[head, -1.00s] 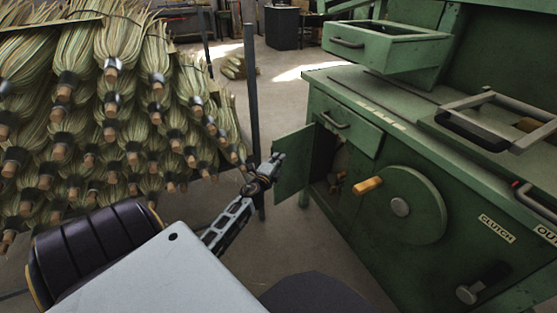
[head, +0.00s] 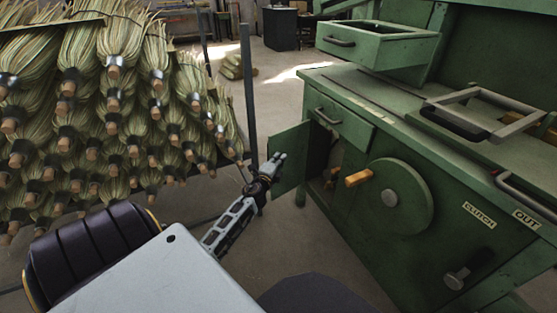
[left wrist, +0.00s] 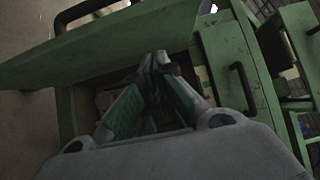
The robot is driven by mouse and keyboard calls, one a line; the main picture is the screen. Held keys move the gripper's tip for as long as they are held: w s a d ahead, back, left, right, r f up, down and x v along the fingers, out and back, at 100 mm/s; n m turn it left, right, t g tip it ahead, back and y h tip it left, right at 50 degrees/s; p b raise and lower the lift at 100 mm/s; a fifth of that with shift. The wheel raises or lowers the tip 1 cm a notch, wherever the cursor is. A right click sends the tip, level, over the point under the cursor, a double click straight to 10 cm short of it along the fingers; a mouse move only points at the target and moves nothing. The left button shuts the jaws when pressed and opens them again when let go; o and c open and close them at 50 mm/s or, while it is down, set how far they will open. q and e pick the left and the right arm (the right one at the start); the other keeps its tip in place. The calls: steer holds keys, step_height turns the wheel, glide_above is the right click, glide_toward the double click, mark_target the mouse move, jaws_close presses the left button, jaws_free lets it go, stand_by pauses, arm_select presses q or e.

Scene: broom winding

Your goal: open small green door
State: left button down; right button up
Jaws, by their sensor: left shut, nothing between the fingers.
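The small green door (head: 288,158) stands swung out from the green machine cabinet, and the compartment (head: 330,165) behind it shows dark with some brownish items inside. In the left wrist view the door (left wrist: 120,42) spans the upper part as a flat green panel. My left gripper (head: 281,157) is shut and empty at the door's left part; whether it touches the door I cannot tell. It also shows in the left wrist view (left wrist: 158,62), with its fingertips together near the door's edge. My right gripper is not in view.
Right of the compartment are a green wheel (head: 391,198) with a wooden handle (head: 359,178) and a drawer (head: 340,123) above. A dark post (head: 249,95) and a rack of brooms (head: 110,110) stand left.

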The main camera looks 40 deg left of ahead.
arm_select(q)
steer(key=s, duration=1)
steer(key=shift+d+p, duration=0.25)
steer(key=shift+p, duration=0.2)
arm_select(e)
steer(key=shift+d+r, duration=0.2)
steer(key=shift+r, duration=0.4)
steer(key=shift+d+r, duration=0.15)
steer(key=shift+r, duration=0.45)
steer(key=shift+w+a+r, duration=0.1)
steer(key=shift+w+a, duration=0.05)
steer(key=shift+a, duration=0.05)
arm_select(q)
steer(key=shift+d+n, duration=0.1)
steer(key=shift+n, duration=0.2)
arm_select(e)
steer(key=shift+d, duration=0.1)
